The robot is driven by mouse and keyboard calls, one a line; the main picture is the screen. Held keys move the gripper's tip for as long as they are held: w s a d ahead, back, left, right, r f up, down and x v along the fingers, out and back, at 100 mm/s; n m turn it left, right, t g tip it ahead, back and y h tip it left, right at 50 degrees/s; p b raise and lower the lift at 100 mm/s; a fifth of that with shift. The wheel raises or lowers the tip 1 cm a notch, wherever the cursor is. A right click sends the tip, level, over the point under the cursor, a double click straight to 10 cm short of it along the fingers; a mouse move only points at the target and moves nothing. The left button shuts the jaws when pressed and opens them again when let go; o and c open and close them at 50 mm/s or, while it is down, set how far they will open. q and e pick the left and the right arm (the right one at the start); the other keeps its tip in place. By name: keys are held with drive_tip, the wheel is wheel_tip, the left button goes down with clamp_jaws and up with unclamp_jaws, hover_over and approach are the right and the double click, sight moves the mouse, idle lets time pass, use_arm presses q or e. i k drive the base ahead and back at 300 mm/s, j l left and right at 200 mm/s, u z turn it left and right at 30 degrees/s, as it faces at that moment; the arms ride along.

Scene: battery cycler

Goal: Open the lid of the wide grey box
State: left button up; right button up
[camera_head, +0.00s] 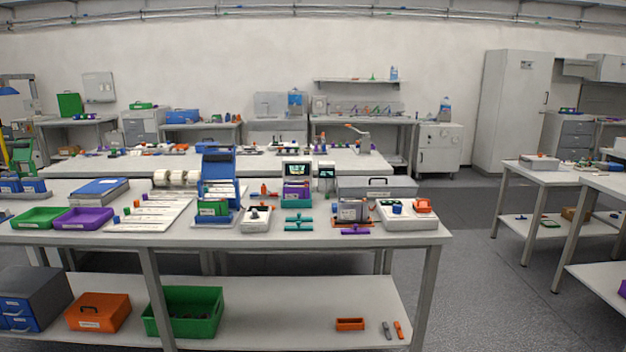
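A wide grey box (400,188) with a small dark handle on its front stands near the back right of the near workbench. Its lid looks shut. The lower front of the box is partly hidden by a small grey device (351,210) and other items in front of it. Neither of my grippers shows in the head view.
The near workbench (300,238) is crowded: a white device with an orange part (408,214), a blue stand (219,178), a green tray (38,217) and a purple tray (83,219). Its front edge strip is clear. Open floor (480,290) lies to the right.

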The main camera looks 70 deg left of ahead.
sight(402, 181)
drive_tip(key=u, duration=1.9)
drive_tip(key=i, duration=0.2)
drive_tip(key=l+u, duration=0.05)
